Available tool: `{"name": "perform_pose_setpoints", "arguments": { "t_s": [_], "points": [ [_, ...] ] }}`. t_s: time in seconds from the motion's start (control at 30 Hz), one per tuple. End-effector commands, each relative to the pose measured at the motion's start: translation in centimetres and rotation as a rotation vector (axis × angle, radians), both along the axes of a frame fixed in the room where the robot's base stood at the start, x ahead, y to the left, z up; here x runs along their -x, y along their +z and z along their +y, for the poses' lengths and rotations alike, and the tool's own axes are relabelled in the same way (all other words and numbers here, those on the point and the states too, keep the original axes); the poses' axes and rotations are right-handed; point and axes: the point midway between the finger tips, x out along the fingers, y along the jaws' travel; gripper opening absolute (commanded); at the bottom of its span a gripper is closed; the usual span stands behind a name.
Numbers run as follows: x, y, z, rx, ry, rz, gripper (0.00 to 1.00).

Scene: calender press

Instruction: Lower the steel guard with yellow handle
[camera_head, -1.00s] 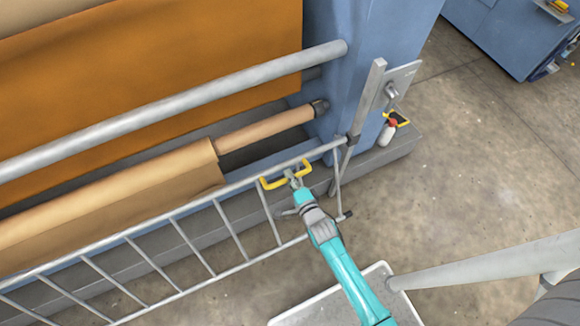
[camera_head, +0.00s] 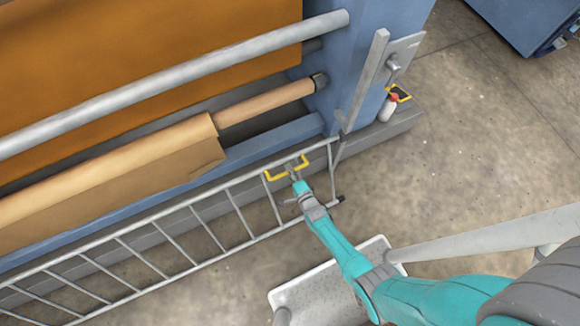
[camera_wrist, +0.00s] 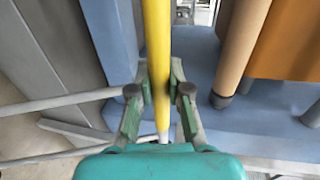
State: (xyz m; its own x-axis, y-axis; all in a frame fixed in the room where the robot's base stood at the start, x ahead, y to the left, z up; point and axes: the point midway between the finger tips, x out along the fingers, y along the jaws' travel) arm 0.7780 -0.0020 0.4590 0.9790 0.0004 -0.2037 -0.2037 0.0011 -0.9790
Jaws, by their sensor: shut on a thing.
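The steel guard (camera_head: 180,244) is a ladder-like frame of grey bars along the front of the press in the head view. Its yellow handle (camera_head: 271,178) sits on the top rail near the right end. My gripper (camera_head: 295,174) is at the handle, reaching from the front. In the wrist view, the yellow handle (camera_wrist: 157,50) runs between the two fingers of my gripper (camera_wrist: 160,92), which are closed around it. The guard's right end is beside an upright steel post (camera_head: 362,82).
The blue press frame (camera_head: 345,60) stands behind the guard, with a paper-covered roller (camera_head: 110,165) and a grey bar (camera_head: 180,75). A small bottle (camera_head: 388,108) stands on the plinth right of the post. Concrete floor (camera_head: 480,150) is open at the right.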

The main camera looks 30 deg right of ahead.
Motion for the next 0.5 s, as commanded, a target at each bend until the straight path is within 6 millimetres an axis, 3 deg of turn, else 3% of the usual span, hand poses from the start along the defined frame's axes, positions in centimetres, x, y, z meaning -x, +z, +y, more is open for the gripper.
{"name": "perform_pose_setpoints", "arguments": {
  "t_s": [0.5],
  "points": [
    [-0.25, -0.74, 0.00, 0.000, 0.000, -0.006, 0.00]
  ]
}}
